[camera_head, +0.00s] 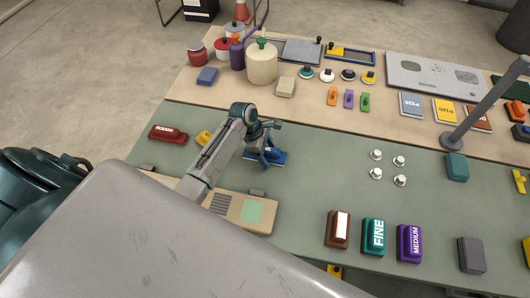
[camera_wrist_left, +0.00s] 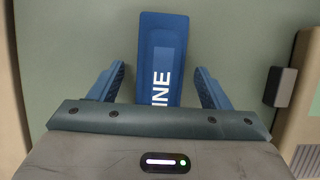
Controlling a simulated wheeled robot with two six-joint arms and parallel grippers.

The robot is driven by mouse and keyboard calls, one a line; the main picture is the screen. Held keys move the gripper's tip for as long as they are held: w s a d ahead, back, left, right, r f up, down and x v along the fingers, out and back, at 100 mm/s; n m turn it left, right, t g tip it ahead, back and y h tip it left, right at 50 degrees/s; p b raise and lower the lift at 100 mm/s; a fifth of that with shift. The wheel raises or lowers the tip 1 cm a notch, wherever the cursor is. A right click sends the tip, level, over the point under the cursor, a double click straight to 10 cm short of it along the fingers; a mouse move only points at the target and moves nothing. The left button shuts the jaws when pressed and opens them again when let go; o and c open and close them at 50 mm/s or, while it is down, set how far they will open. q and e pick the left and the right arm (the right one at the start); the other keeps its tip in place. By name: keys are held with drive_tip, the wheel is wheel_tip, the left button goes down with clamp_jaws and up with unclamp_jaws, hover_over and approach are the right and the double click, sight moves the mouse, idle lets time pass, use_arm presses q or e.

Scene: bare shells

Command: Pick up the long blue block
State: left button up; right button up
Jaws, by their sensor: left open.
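The long blue block (camera_head: 278,157) lies flat on the green mat, partly hidden by my left gripper (camera_head: 262,150) in the head view. In the left wrist view, the blue block (camera_wrist_left: 163,45) shows white letters ending in "INE" and runs lengthwise away from the camera. My left gripper (camera_wrist_left: 159,75) is open, with one blue finger on each side of the block's near part. A gap shows between each finger and the block. The block's near end is hidden behind the gripper body. My right gripper is in neither view.
A beige tool (camera_head: 228,208) lies close by. Several white knobs (camera_head: 376,155) stand to the right. Brown, teal and purple blocks (camera_head: 410,243) line the front. A grey post (camera_head: 485,105) rises at right.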

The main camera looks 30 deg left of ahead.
sight(266, 151)
use_arm(q)
drive_tip(key=shift+f, duration=0.2)
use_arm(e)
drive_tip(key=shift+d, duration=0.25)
use_arm(q)
drive_tip(key=c, duration=1.1)
drive_tip(key=shift+c, duration=0.2)
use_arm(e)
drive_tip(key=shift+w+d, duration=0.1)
use_arm(q)
drive_tip(key=shift+r, duration=0.1)
